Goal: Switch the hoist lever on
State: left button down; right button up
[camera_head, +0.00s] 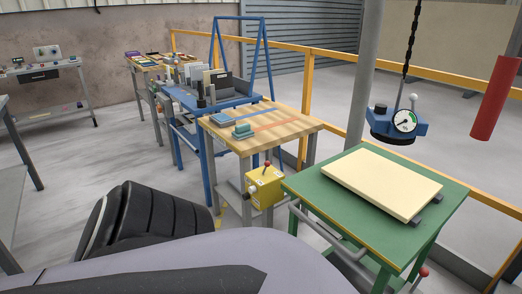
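A yellow box (264,188) stands on a post between the wooden-topped table and the green table. A short lever with a red knob (267,164) sticks up from its top, roughly upright. A blue device with a round dial (404,121) hangs from a dark chain (409,40) over the back of the green table. A small lever with a pale knob (413,98) stands up from this device. I cannot tell for sure which of these is the hoist lever. Neither of my grippers is in view.
A cream slab (382,182) lies on the green table (318,191); a red-knobbed handle (424,271) sits low on it. A wooden-topped table (290,124) and blue frame (240,20) stand behind. A red cylinder (495,98) hangs right. Yellow railing (308,80) runs behind. Floor at left is open.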

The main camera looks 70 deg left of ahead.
aim_at(266, 163)
jog(key=j, duration=4.2)
